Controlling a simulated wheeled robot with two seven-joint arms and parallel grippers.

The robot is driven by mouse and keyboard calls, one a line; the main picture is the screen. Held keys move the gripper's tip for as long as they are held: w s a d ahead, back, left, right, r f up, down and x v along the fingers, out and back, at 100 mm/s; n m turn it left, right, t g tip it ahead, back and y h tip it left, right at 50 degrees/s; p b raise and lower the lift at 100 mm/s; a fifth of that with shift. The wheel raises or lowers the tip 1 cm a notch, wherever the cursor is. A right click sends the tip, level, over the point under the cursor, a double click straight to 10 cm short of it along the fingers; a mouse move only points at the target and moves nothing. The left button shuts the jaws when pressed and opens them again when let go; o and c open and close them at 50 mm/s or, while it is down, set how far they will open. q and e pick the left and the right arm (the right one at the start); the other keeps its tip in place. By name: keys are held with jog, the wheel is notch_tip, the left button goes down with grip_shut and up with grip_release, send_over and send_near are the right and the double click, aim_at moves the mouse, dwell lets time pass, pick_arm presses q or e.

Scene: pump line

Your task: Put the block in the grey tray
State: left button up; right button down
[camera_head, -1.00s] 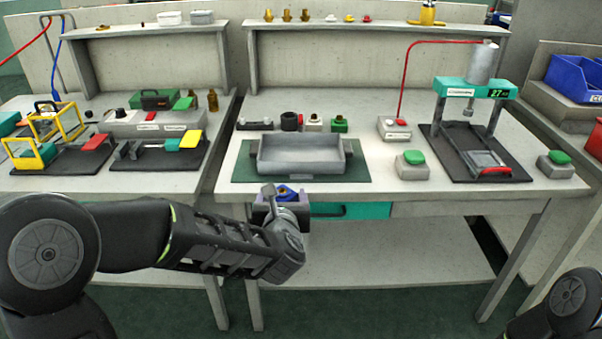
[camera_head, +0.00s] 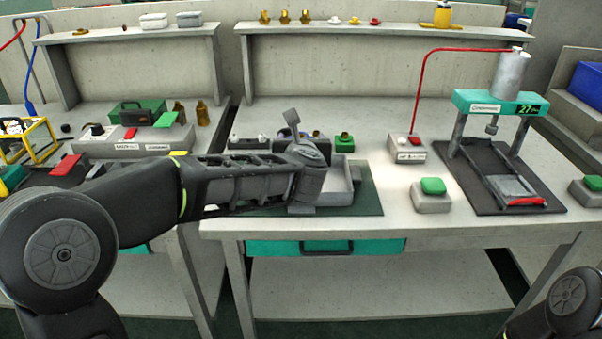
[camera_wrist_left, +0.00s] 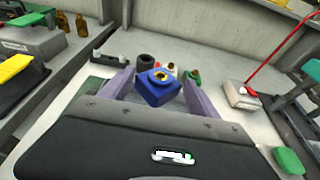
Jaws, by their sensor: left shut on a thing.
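The blue block (camera_wrist_left: 158,92), with a yellow-ringed hole in its top, is between the purple fingers of my left gripper (camera_wrist_left: 158,82) in the left wrist view. The gripper is shut on it. In the head view my left wrist hides the fingers and the block. The grey tray (camera_head: 340,192) sits on a dark green mat on the bench. My left wrist is over the tray and covers its left and middle part. I cannot tell how high the block is above it. My right gripper is out of view.
Behind the tray stand several small parts, including a green one (camera_head: 344,143). To the right are a red-button box (camera_head: 407,150), a green button (camera_head: 432,187) and a press (camera_head: 497,105). The mat's right side is clear. A shelf (camera_head: 380,30) runs behind.

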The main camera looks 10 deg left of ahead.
pick_arm(q)
jog(key=shift+s+r, duration=0.15)
jog(key=shift+r, duration=0.05)
notch_tip(320, 180, down, 5)
jog(key=shift+r+b, duration=0.1)
jog(key=shift+b, duration=0.5)
jog(key=shift+f, duration=0.2)
jog(key=shift+f+b, duration=0.5)
jog(key=shift+f, duration=1.95)
jog(key=shift+f+b, duration=0.2)
jog(key=shift+b, duration=0.1)
jog(key=o, duration=1.7)
